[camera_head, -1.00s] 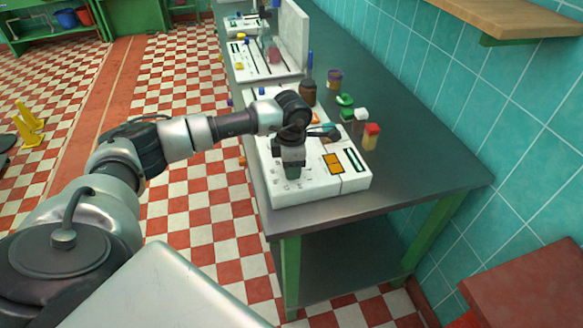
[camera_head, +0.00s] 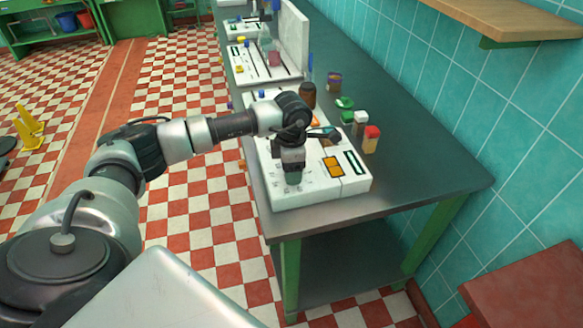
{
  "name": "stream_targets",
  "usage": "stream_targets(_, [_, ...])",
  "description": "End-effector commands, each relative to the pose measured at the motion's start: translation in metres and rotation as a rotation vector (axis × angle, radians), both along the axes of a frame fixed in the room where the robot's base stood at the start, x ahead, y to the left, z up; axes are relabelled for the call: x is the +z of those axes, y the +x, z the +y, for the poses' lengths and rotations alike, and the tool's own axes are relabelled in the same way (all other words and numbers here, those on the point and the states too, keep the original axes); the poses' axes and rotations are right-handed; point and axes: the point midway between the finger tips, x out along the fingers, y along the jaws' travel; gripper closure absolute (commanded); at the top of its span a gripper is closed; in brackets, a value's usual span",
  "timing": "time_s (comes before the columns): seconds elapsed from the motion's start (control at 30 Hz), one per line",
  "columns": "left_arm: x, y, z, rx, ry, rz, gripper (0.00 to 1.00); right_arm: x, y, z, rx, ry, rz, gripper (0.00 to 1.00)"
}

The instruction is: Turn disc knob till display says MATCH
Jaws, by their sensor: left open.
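My left gripper (camera_head: 292,177) points down over the front part of a white instrument box (camera_head: 320,190) on the bench. It hides most of what lies under it, and the disc knob cannot be made out. A small green-grey piece shows at the fingertips; I cannot tell if it is knob or finger. Faint dial marks show on the white top around it. An orange panel (camera_head: 332,166) and a dark narrow display (camera_head: 355,162) are to the right of the gripper. Any text on them is too small to read. My right gripper is not in view.
Beside the box on the grey bench (camera_head: 420,180) stand a red-capped jar (camera_head: 371,139), a white-capped jar (camera_head: 360,121), a brown bottle (camera_head: 308,95) and a green-lidded item (camera_head: 344,103). Another white device (camera_head: 262,62) stands farther back. The bench's right front is clear.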

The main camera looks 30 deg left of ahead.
Motion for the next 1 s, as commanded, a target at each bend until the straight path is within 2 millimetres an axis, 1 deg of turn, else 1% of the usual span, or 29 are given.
stream_targets(0.17, [0.028, 0.001, 0.001, 0.000, 0.000, -0.008, 0.36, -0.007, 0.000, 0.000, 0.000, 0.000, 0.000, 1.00])
stream_targets(0.4, [0.076, 0.001, 0.000, 0.000, 0.000, -0.007, 0.36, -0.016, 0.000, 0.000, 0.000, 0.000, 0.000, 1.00])
stream_targets(0.5, [0.090, 0.001, 0.000, 0.000, 0.000, -0.006, 0.36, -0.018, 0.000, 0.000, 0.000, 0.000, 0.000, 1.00])
stream_targets(0.6, [0.099, 0.001, 0.000, 0.000, 0.000, -0.004, 0.36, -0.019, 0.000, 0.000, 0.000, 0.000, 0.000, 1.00])
stream_targets(0.7, [0.103, 0.000, 0.000, -0.001, -0.001, -0.002, 0.36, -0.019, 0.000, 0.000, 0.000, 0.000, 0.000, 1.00])
stream_targets(1.0, [0.104, 0.000, 0.000, -0.001, 0.000, -0.001, 0.36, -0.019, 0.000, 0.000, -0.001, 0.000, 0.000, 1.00])
